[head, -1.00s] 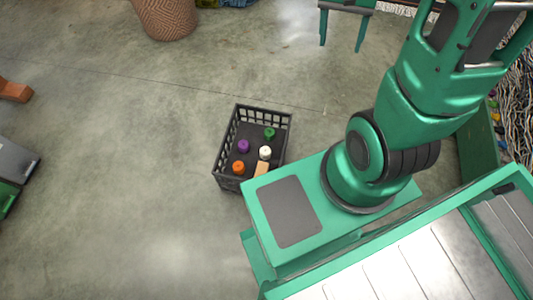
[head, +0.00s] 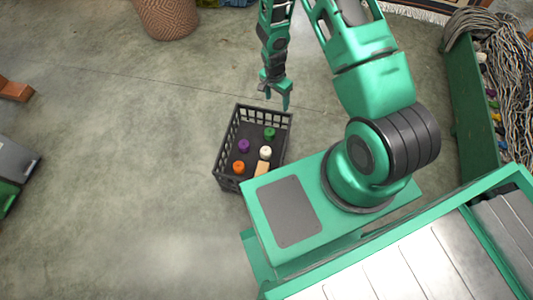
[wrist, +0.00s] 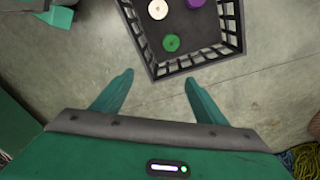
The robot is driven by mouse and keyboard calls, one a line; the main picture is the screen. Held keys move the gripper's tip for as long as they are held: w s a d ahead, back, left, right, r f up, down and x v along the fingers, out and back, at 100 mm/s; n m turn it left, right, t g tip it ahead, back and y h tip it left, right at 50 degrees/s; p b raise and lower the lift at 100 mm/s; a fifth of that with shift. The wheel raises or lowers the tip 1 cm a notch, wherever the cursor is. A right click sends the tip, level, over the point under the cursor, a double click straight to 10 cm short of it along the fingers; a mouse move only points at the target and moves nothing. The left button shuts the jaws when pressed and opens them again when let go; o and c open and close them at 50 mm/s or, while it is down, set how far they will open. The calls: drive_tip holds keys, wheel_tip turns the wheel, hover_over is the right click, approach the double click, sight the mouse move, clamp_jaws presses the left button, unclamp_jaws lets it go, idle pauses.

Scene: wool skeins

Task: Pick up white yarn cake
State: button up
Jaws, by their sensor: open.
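The white yarn cake (head: 265,152) stands in a black slatted crate (head: 226,143) on the floor. It also shows in the wrist view (wrist: 157,9) near the top edge. A green yarn cake (head: 269,132) stands behind it, a purple one (head: 244,146) to its left and an orange one (head: 239,167) at the front left. In the wrist view the fingers (wrist: 157,88) are apart, short of the crate.
A wicker basket (head: 167,15) stands at the back. A green bin (head: 470,110) with heaped grey yarn is at the right. Grey and green containers (head: 15,172) are at the left edge. The floor around the crate's left side is clear.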

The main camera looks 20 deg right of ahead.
sight(266, 150)
drive_tip(key=s+a+f+m, duration=0.1)
drive_tip(key=s+a+f, duration=0.1)
drive_tip(key=f, duration=0.4)
drive_tip(key=s+a+f, duration=0.3)
drive_tip(key=f, duration=0.3)
drive_tip(key=s+a+f+m+y, duration=0.1)
drive_tip(key=s+a+f, duration=0.1)
drive_tip(key=f, duration=0.5)
drive_tip(key=shift+s+a+m, duration=0.2)
drive_tip(key=shift+s+m, duration=0.05)
drive_tip(key=shift+m, duration=0.05)
wheel_tip(266, 150, down, 5)
drive_tip(key=shift+s+a+f, duration=0.1)
drive_tip(key=shift+s, duration=0.05)
drive_tip(key=shift+a+f, duration=0.15)
drive_tip(key=shift+f, duration=2.8)
drive_tip(key=shift+c, duration=0.6)
drive_tip(key=c, duration=1)
